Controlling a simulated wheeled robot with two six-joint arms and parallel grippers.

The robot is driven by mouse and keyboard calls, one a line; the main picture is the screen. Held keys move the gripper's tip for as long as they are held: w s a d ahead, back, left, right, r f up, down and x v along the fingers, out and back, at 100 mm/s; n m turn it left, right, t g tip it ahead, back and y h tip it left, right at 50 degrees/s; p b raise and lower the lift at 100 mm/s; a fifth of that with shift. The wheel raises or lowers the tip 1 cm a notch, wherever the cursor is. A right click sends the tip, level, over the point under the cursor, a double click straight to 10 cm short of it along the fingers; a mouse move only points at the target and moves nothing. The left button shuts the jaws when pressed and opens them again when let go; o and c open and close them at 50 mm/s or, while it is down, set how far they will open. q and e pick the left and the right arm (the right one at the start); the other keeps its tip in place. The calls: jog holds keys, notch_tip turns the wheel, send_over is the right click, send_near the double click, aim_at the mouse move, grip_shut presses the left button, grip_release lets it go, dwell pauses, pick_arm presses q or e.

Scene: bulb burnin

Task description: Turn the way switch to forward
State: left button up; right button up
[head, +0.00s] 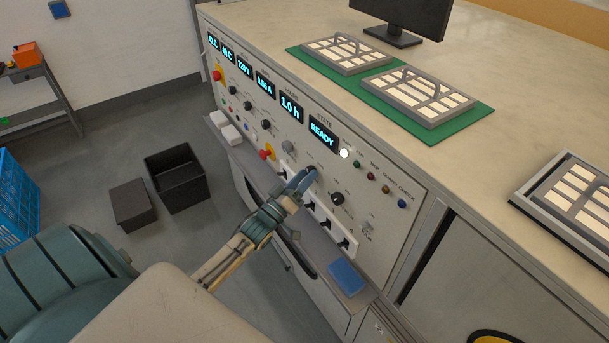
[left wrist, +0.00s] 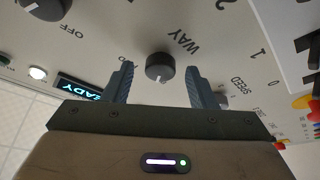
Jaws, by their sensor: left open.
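The way switch (left wrist: 160,67) is a round black knob on the pale panel, beside the printed word WAY in the left wrist view. A pale mark shows on its lower side there; I cannot tell which setting it marks. My left gripper (head: 303,180) is open at the panel, and its fingers hide most of the knob in the head view. In the left wrist view the open fingers of my left gripper (left wrist: 159,80) stand on either side of the knob, with gaps on both sides. My right gripper is not in view.
Another black knob (head: 338,198) sits right of the gripper, and a white strip with black switches (head: 325,222) runs below. The READY display (head: 322,133) is above. A red emergency knob (head: 267,153) is to the left. A blue block (head: 346,277) lies on the ledge.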

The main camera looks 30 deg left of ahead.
pick_arm(q)
jog(key=shift+w, duration=0.2)
jog(key=c, duration=1)
jog(key=shift+w+a+m+g+h+b, duration=0.1)
jog(key=shift+m+g+h+b, duration=0.3)
jog(key=shift+m+h+b, duration=1.8)
jog(key=shift+s+a+m+g+h+b, duration=0.15)
jog(key=shift+m+g+h+b, duration=0.45)
jog(key=shift+m, duration=3.05)
jog(key=shift+w+a+m+g+h+b, duration=0.1)
jog(key=shift+w+m+g+h+b, duration=0.1)
jog(key=shift+m+h+b, duration=2.1)
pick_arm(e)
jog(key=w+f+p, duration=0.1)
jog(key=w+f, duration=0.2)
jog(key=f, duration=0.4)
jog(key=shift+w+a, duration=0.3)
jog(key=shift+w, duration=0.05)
pick_arm(q)
jog(key=shift+m+y, duration=0.65)
jog(key=shift+y, duration=0.25)
